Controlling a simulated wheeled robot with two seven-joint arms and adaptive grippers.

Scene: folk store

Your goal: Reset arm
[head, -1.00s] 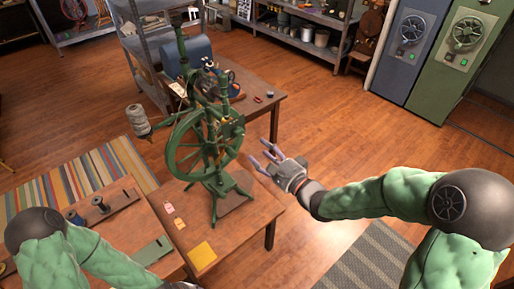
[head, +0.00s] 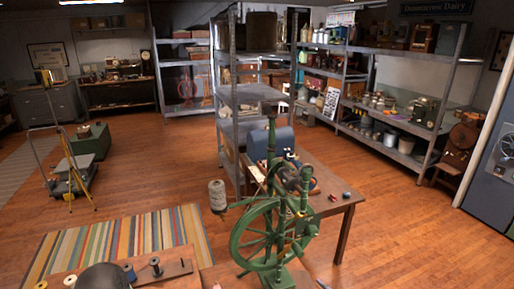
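My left arm shows only as a dark rounded joint at the bottom left of the head view; my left gripper is out of view. A small pale tip at the bottom edge, right of the spinning wheel, may be a fingertip of my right gripper (head: 322,284). The rest of that gripper is cut off, so its opening cannot be told. The green spinning wheel (head: 236,248) stands upright on a wooden table at the bottom middle.
A wooden table (head: 335,187) with a blue machine (head: 270,145) stands behind the wheel. A metal shelf (head: 227,125) rises beside it. A striped rug (head: 120,240) lies at left. A wheeled cart (head: 70,180) stands farther back. Open wooden floor (head: 400,230) lies at right.

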